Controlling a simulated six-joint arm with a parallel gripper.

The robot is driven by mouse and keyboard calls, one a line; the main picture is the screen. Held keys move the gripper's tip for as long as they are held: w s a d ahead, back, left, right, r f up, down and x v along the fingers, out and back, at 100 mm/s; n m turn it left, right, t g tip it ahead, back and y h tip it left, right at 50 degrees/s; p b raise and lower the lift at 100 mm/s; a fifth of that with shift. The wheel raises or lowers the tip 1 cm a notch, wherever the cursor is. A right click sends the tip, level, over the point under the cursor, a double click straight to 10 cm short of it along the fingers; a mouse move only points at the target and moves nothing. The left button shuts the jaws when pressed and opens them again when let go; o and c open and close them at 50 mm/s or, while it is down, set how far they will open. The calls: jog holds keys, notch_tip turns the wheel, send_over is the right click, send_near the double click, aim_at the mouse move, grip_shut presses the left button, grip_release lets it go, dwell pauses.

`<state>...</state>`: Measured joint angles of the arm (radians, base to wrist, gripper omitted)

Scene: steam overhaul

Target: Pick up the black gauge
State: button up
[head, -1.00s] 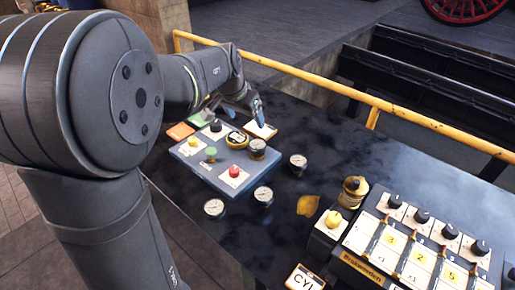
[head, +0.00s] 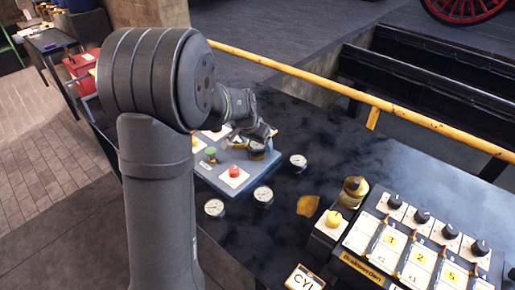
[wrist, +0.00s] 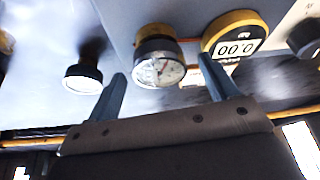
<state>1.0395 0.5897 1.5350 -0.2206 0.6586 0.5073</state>
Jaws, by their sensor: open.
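A dark-rimmed round gauge with a white dial (wrist: 160,68) shows between my fingertips in the wrist view. In the head view it is a gauge (head: 257,151) on the right side of the blue-grey panel, partly hidden by my gripper (head: 264,138). My gripper (wrist: 166,75) is open, with one finger on each side of the dial. I cannot tell whether the fingers touch it. Other dark-rimmed gauges stand on the bench: one right of the panel (head: 298,161) and two in front of it (head: 263,195) (head: 214,208). Which gauge is the black one is unclear.
A yellow-rimmed digital counter (wrist: 236,38) sits close beside the right finger in the wrist view. The panel also holds a red button (head: 234,171) and a green knob (head: 210,152). A yellow rail (head: 330,88) runs behind the bench; a switch box (head: 420,240) stands at right.

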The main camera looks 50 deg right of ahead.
jog(key=shift+x, duration=1.25)
jog(key=shift+c, duration=0.5)
jog(key=c, duration=1.2)
jog(key=shift+o, duration=0.2)
jog(key=shift+r, duration=0.1)
